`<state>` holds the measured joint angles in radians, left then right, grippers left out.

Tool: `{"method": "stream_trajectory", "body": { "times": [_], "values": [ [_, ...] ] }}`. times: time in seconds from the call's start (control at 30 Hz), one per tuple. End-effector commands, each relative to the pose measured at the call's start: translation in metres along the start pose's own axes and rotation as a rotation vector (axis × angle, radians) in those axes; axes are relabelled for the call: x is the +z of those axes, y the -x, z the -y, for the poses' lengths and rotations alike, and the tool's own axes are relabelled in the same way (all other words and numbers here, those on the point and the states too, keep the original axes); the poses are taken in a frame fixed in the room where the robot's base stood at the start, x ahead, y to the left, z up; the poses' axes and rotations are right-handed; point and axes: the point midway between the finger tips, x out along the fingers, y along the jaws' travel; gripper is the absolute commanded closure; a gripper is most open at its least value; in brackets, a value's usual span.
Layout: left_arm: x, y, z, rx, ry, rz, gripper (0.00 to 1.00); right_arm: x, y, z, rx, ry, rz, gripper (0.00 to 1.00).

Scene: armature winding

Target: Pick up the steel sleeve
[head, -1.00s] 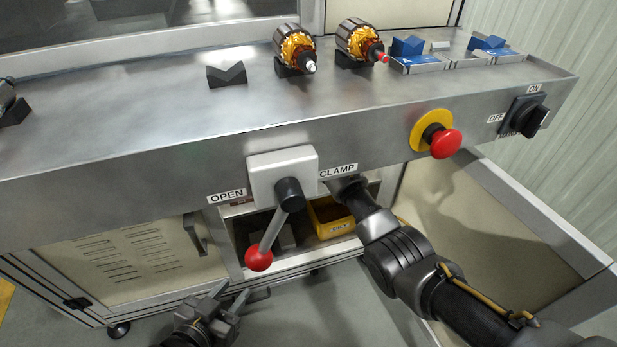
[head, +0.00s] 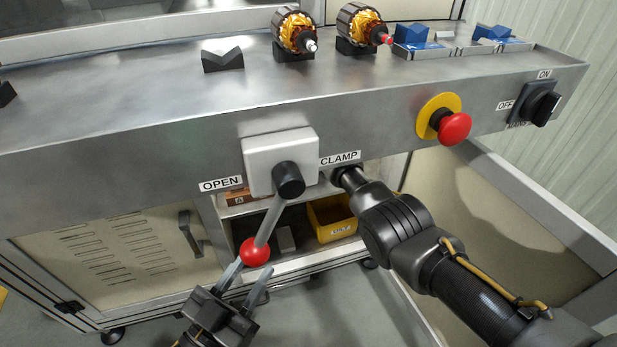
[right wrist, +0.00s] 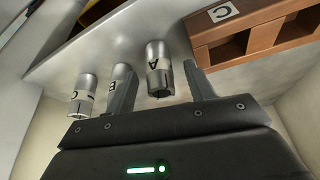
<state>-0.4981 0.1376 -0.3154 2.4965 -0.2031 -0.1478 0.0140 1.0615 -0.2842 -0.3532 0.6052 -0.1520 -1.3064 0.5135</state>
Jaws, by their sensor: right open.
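Three steel sleeves with black letters show in the right wrist view. The sleeve marked A (right wrist: 159,72) lies between the fingers of my open right gripper (right wrist: 161,77); I cannot tell whether a finger touches it. The sleeve marked E (right wrist: 117,80) is beside the left finger, partly hidden by it. A third sleeve (right wrist: 83,94) is further left, its letter hard to read. In the head view my right gripper is hidden inside the cabinet below the bench.
A brown rack (right wrist: 255,42) with a C label is close right of the sleeves. In the head view, a yellow bin (head: 332,219) sits in the open cabinet. The bench (head: 120,115) overhangs; a red stop button (head: 455,128) juts out.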

Motion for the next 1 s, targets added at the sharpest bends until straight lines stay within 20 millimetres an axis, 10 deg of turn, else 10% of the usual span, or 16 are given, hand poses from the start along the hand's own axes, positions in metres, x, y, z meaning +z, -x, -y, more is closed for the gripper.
{"method": "stream_trajectory", "body": {
  "times": [0.2, 0.6, 1.0],
  "values": [
    [-0.0008, -0.0001, -0.0003, 0.001, 0.0, -0.003, 0.64, -0.0001, 0.0002, 0.0001, 0.0, 0.0, 0.0, 0.46],
    [-0.0005, -0.0002, 0.0001, 0.0, 0.0, -0.002, 0.64, -0.0002, 0.0003, 0.0002, 0.0, 0.0, 0.0, 0.95],
    [0.0049, -0.0001, 0.003, -0.009, -0.001, 0.041, 0.64, -0.0029, 0.0064, 0.0003, 0.0, 0.0, -0.001, 0.96]
  ]
}}
